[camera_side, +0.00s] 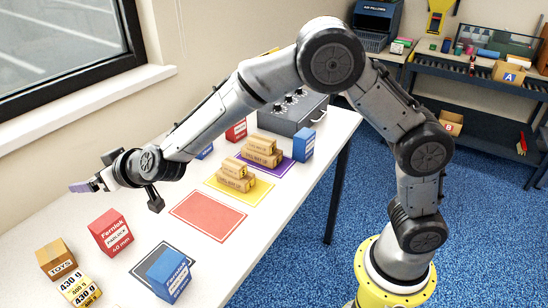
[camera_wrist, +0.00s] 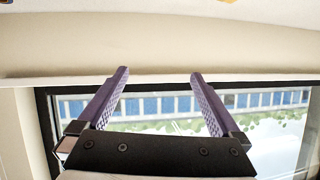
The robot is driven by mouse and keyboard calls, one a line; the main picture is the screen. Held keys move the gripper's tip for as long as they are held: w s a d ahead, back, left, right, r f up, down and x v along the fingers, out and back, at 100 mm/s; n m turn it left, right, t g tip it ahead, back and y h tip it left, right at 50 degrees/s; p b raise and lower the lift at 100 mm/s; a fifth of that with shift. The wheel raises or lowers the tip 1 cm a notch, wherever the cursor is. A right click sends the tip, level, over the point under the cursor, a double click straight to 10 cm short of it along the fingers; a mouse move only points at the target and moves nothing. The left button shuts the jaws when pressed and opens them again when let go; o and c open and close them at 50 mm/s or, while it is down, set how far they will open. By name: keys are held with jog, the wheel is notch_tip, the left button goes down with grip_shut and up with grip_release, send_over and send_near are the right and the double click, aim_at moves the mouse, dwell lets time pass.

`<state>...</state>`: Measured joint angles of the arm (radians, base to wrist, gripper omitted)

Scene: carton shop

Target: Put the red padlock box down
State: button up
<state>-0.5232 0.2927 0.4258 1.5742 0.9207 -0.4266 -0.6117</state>
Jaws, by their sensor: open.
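The red padlock box (camera_side: 111,232) stands upright on the white table at the left in the side view, reading "Fernick", "padlock" and "40 mm". My gripper (camera_side: 82,187) is raised, appearing above and left of the box in the side view, with its fingers pointing left toward the window side. It is apart from the box. In the wrist view the two purple fingers (camera_wrist: 159,74) are spread with nothing between them. The padlock box does not show in the wrist view. A second red box (camera_side: 236,131) stands farther back, partly hidden behind my arm.
The red mat (camera_side: 208,215) is bare. The yellow mat (camera_side: 210,181) and purple mat (camera_side: 287,171) hold tan cartons. A blue box (camera_side: 171,277) stands at the dark mat (camera_side: 143,268). A toys carton (camera_side: 56,259) and 430 g cartons (camera_side: 79,290) are near the padlock box. The window (camera_side: 60,40) is beyond.

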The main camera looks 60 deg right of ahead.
jog(key=s+d+r+n+g+y, duration=0.1)
jog(key=s+d+r+g, duration=0.1)
jog(key=s+d+r, duration=0.5)
jog(key=s+d+r+g+y, duration=0.1)
jog(key=s+d+r, duration=0.25)
jog(key=s, duration=0.55)
jog(key=s+d+f+g+h, duration=0.1)
jog(key=s+d, duration=0.3)
jog(key=s, duration=0.4)
jog(key=s+d+f+m+g+h, duration=0.1)
jog(key=s+d+f+g, duration=0.1)
jog(key=s+d, duration=0.3)
jog(key=s+d+f+g+h, duration=0.1)
jog(key=s+d+f, duration=0.3)
jog(key=s, duration=0.8)
jog(key=shift+d+m+h, duration=0.3)
jog(key=shift+d+h, duration=0.2)
jog(key=shift+d, duration=0.1)
jog(key=shift+r, duration=0.1)
jog(key=shift+c, duration=0.7)
